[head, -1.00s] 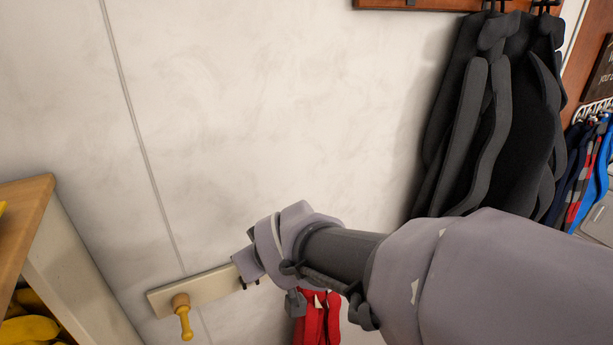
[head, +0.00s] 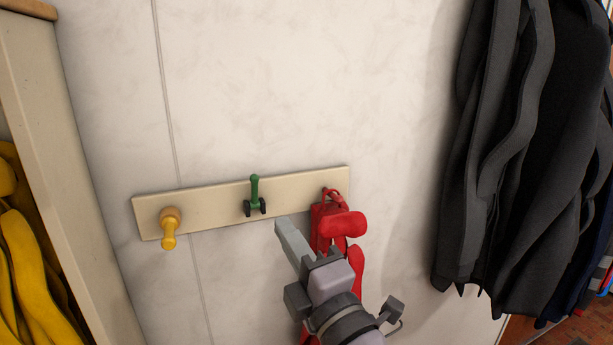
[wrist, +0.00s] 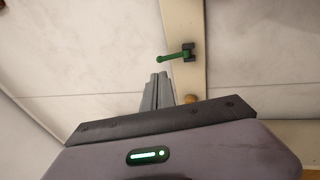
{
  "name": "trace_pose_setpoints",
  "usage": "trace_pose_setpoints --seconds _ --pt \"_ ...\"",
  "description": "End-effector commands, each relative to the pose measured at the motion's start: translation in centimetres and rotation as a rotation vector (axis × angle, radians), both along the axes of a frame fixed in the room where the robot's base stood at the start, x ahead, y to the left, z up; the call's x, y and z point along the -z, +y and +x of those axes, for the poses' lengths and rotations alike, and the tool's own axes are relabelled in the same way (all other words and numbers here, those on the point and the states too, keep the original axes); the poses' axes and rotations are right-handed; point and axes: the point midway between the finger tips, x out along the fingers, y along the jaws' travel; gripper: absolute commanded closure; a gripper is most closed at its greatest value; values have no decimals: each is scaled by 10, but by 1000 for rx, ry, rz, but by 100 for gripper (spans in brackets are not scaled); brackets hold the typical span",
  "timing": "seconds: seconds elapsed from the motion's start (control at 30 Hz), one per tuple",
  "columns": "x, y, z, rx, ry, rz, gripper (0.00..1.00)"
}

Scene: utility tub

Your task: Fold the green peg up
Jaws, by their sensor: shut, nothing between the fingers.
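The green peg (head: 254,190) is on a pale wall board (head: 210,205), between a yellow peg and a red item. It points up from its black hinge bracket (head: 255,207), and its tip rises past the board's top edge. In the wrist view the green peg (wrist: 176,56) reaches left from its bracket across the board's edge. My gripper (head: 280,222) is shut and empty, just below and right of the peg in the head view, apart from it. Its fingertips (wrist: 159,77) also show in the wrist view.
The yellow peg (head: 169,228) sticks out at the board's left end. A red item (head: 335,225) hangs at the right end, close beside my gripper. Dark coats (head: 530,130) hang at right. A shelf (head: 65,150) with yellow things stands at left. The wall above is bare.

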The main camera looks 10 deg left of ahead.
Motion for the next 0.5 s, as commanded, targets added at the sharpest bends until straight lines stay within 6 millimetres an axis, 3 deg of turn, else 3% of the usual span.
trace_pose_setpoints --seconds 0.03,0.17,0.5 --pt "-11 3 4 -2 6 -2 100" --pt "-13 10 12 1 6 -5 100" --pt "-20 49 62 0 1 -2 100"
